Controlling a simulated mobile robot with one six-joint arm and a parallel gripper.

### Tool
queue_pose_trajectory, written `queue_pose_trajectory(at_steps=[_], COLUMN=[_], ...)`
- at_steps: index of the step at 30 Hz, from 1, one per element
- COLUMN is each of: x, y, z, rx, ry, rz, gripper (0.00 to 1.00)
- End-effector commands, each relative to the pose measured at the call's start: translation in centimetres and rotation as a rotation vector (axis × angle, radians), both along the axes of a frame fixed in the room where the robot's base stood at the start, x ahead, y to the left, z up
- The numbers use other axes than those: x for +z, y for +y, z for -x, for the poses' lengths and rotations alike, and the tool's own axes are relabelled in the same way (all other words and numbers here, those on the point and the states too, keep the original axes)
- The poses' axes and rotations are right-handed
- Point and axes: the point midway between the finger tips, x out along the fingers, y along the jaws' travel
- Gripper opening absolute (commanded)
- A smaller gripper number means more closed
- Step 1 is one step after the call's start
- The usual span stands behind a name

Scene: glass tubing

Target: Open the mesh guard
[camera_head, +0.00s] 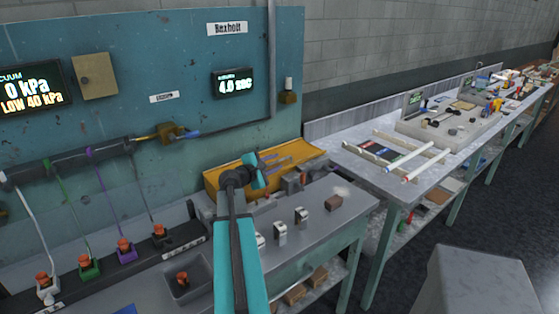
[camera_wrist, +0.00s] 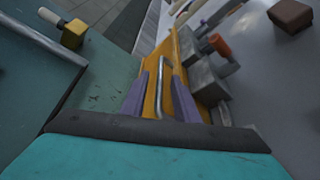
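A yellow-orange panel (camera_head: 222,180) stands at the back of the near bench against the teal wall; I take it to be the mesh guard, though no mesh can be made out. It also shows in the wrist view (camera_wrist: 187,105) as a yellow strip. A silver bar handle (camera_wrist: 161,88) shows on it there. My gripper (camera_head: 281,160) reaches over the bench to the yellow panel. In the wrist view its two purple-grey fingers (camera_wrist: 163,72) are apart, one on each side of the handle. Whether they touch it cannot be told.
Grey metal blocks (camera_wrist: 207,82), one with an orange-red knob (camera_wrist: 220,45), stand close to the right of the fingers. A brown block (camera_head: 333,202) and small metal fixtures (camera_head: 301,215) sit on the bench. A yellow wall fitting (camera_wrist: 74,34) and pipe lie to the left.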

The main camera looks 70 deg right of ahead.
Motion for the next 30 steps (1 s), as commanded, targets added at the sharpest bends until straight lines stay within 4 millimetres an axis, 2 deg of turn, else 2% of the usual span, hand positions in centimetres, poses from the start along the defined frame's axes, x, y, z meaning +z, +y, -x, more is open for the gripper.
queue_pose_trajectory(at_steps=[3,9,23,28,30], x=[-0.2,-0.6,-0.8,-0.8,-0.8], y=[-1.5,-3.0,-3.6,-3.6,-3.6], z=[0.3,0.7,0.9,0.9,0.9], rx=[0.0,0.0,0.001,0.002,0.002], ry=[0.002,0.001,0.0,0.001,0.001], rz=[-0.001,0.0,0.0,0.0,0.0], gripper=[0.28,0.28,0.28,0.01,0.0])
